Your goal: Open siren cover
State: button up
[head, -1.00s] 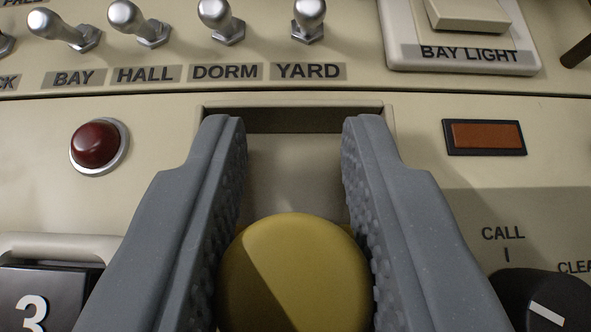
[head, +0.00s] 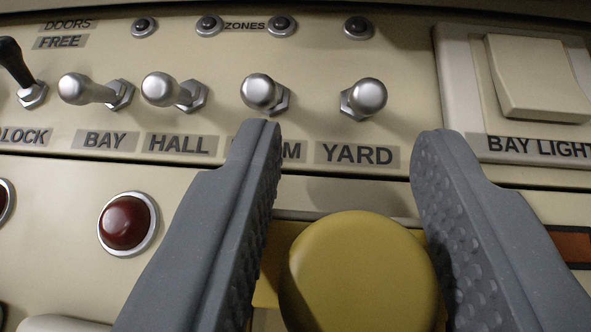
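A round yellow knob-like piece (head: 360,272) is at the lower middle of the head view, with a flat yellow surface (head: 266,288) showing behind its left side. I cannot tell whether this is the siren cover or a part of it; no siren label shows. My gripper (head: 350,135) is open, its grey fingers on either side of the yellow piece. The fingertips reach up in the picture towards the toggle row. Nothing is clearly clamped between them. The lower part of the yellow piece is cut off by the frame.
Metal toggles, including the YARD toggle (head: 366,98), stand just above the fingertips. The left finger partly hides the DORM label (head: 290,150). A red lamp (head: 128,223) is at left, the BAY LIGHT rocker (head: 538,77) at upper right, an orange indicator (head: 572,246) at right.

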dwell(0.3)
jog(key=s+a+p, duration=0.1)
jog(key=s, duration=1.2)
jog(key=shift+s+a, duration=0.3)
jog(key=shift+s, duration=0.05)
